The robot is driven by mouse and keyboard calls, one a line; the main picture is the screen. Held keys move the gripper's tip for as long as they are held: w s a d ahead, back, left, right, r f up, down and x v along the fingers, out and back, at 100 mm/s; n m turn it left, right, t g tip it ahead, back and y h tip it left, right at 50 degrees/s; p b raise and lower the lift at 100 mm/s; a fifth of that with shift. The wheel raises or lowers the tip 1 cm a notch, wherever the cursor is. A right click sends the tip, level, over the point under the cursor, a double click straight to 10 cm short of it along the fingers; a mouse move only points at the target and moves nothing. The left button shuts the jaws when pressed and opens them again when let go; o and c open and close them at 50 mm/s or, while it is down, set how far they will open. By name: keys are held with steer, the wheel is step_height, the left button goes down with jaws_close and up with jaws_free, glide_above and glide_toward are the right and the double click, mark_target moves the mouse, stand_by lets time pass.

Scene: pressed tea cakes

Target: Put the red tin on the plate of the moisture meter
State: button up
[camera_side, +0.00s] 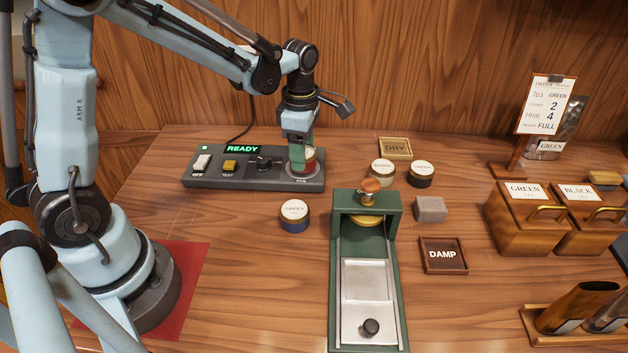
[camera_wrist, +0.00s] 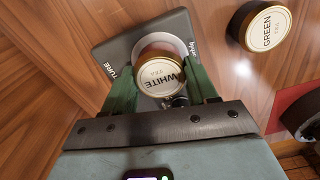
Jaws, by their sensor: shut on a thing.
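The red tin (camera_side: 310,165) has a gold rim and a white lid label. In the wrist view its lid reads WHITE TEA (camera_wrist: 159,75). My gripper (camera_side: 303,156) is shut on it, with one green finger on each side in the wrist view (camera_wrist: 162,88). The moisture meter (camera_side: 255,180) is a dark grey box with a green READY display. Its round plate (camera_side: 304,181) is at its right end. The tin is upright over the plate, very low; I cannot tell whether it touches. My gripper partly hides the tin in the side view.
A blue GREEN tin (camera_side: 294,214) stands in front of the meter, and two more tins (camera_side: 382,172) (camera_side: 421,174) stand to the right. A green press (camera_side: 367,260) is front centre. Wooden boxes (camera_side: 526,215) stand at right.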

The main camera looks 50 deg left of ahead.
steer(key=shift+f, duration=0.15)
steer(key=o, duration=1.1)
steer(key=shift+c, duration=0.2)
step_height(320, 180, up, 12)
steer(key=s+d+f+m+t, duration=0.1)
steer(key=s+m+t, duration=0.2)
steer(key=m, duration=0.9)
steer(key=s+d+f+m+t, duration=0.1)
steer(key=s+m+t, duration=0.3)
steer(key=s+m, duration=0.3)
steer(key=m, duration=0.5)
steer(key=shift+d+f+m, duration=0.3)
steer(key=shift+d+m, duration=0.1)
